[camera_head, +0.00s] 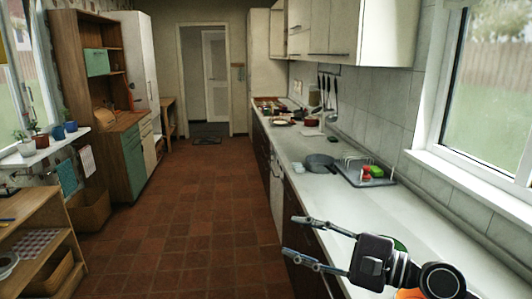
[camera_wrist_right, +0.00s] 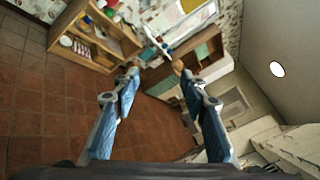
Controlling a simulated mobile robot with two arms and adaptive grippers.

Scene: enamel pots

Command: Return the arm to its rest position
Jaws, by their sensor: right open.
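My right gripper (camera_head: 298,236) is open and empty in the head view. It is at the lower right, over the front edge of the white counter (camera_head: 305,160), with its fingers pointing left toward the floor. In the right wrist view its two blue-grey fingers (camera_wrist_right: 155,68) are spread wide apart with nothing between them. Part of my right arm shows at the bottom right of the head view. My left gripper is not in view.
On the counter are a grey pan (camera_head: 319,163) and a dish rack (camera_head: 366,172) with red and green items. A green object (camera_head: 400,244) is partly hidden behind my right arm. A wooden shelf (camera_head: 40,235) stands at left. The tiled floor (camera_head: 190,215) between is clear.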

